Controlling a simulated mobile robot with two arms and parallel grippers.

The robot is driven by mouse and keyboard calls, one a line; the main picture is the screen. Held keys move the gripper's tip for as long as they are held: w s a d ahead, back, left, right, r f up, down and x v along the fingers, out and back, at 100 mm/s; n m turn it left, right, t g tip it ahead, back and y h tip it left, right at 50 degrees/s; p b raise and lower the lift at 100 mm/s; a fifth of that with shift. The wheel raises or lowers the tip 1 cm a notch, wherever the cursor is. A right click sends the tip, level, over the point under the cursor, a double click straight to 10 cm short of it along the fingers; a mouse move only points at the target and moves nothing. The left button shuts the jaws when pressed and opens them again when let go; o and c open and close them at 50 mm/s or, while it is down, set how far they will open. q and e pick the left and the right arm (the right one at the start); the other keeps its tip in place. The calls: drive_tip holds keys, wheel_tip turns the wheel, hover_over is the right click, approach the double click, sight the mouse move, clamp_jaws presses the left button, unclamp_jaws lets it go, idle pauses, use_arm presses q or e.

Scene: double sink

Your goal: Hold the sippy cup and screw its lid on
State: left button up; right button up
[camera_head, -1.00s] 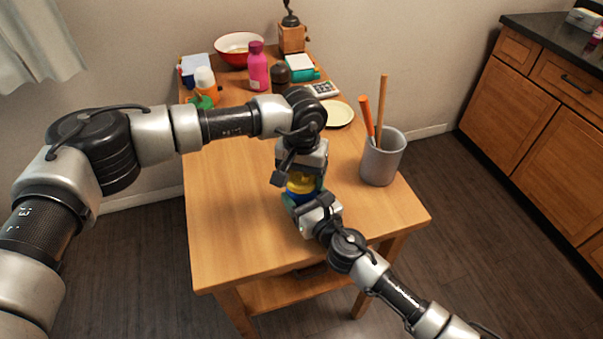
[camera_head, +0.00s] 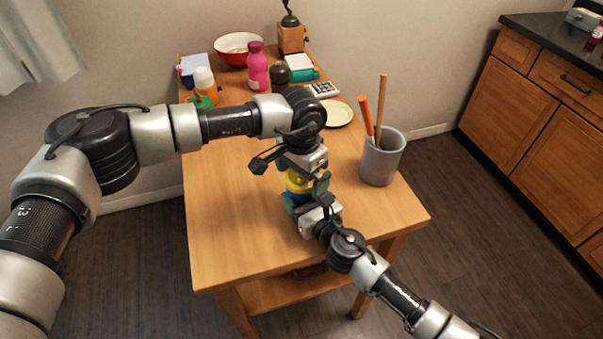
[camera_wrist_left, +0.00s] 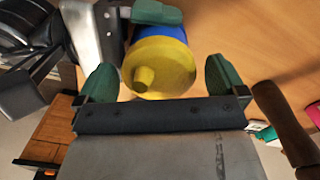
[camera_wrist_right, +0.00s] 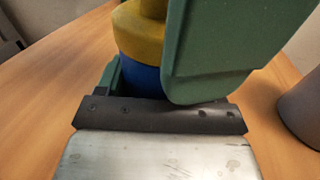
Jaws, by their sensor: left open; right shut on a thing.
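The sippy cup has a blue body (camera_wrist_right: 140,76) and a yellow lid with a spout (camera_wrist_left: 160,67). It stands upright near the front middle of the table, and the lid sits on top of the body. My right gripper (camera_head: 300,200) is shut on the blue body from the front right. My left gripper (camera_wrist_left: 158,80) points down from above, with its green fingers open on either side of the lid and apart from it. In the head view the lid (camera_head: 297,182) shows between the two grippers, partly hidden by them.
A grey holder (camera_head: 380,160) with two sticks stands right of the cup. A plate (camera_head: 340,113), a calculator (camera_head: 322,90), a pink bottle (camera_head: 257,68), an orange bottle (camera_head: 206,84) and a red bowl (camera_head: 238,50) are farther back. The table's left part is clear.

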use_arm(q)
drive_tip(key=shift+r, duration=2.25)
drive_tip(key=shift+c, duration=0.4)
